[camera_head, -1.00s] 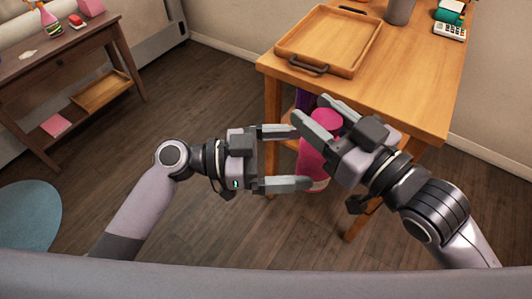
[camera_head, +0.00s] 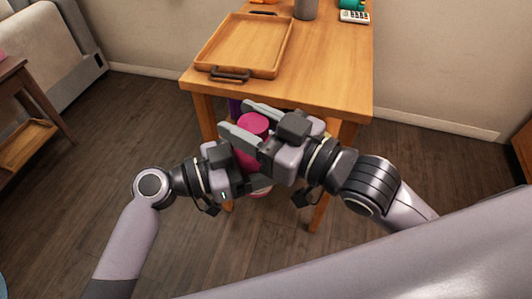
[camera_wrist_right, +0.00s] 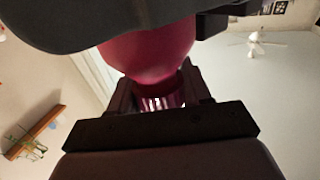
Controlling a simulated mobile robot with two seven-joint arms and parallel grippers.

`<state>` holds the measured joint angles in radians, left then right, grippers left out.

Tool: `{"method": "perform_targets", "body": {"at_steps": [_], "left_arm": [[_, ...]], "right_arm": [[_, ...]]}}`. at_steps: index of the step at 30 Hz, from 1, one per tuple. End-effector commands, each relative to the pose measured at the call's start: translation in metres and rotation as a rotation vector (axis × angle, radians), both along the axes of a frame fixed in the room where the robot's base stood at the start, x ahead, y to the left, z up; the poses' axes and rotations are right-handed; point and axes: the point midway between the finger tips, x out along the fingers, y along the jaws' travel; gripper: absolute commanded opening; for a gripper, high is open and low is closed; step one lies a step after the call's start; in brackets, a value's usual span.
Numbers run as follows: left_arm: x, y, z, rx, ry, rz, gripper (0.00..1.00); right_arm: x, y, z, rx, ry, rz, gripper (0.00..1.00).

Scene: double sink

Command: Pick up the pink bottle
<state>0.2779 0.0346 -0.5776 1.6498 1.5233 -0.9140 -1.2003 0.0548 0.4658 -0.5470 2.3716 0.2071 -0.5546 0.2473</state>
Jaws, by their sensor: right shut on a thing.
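My right gripper (camera_head: 245,118) reaches in from the right and is shut on the bottle. In the right wrist view the bottle (camera_wrist_right: 150,55) fills the space ahead of the palm. My left gripper (camera_head: 226,170) is close against the bottle's left side.
The wooden table (camera_head: 330,70) stands just ahead, bearing a wooden tray (camera_head: 217,65) with a dark handle, a grey cup (camera_head: 305,9) and a calculator (camera_head: 354,16). A dark side table (camera_head: 25,88) is at the left. Floor is clear left and right.

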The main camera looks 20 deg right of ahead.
Motion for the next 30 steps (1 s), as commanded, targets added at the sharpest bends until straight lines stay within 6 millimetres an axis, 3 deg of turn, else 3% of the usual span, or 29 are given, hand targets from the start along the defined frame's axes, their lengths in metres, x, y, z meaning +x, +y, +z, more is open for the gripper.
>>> {"method": "perform_targets", "body": {"at_steps": [1,3,4,16,30], "left_arm": [[0.0,0.0,0.0,-0.001,-0.001,0.001,0.42],[0.0,0.0,0.0,-0.001,-0.001,0.001,0.42],[0.0,0.0,0.0,-0.001,-0.001,0.001,0.42],[0.0,0.0,0.0,-0.001,-0.001,0.001,0.42],[0.0,0.0,0.0,-0.001,-0.001,0.001,0.42]], "right_arm": [[0.0,0.0,0.0,0.0,0.0,0.0,0.51],[0.0,0.0,0.0,0.0,0.0,0.0,0.74],[0.0,0.0,0.0,0.0,0.0,0.0,0.78],[0.0,0.0,0.008,0.001,-0.003,0.0,0.78],[0.0,0.0,0.082,0.002,-0.005,0.0,0.78]]}}
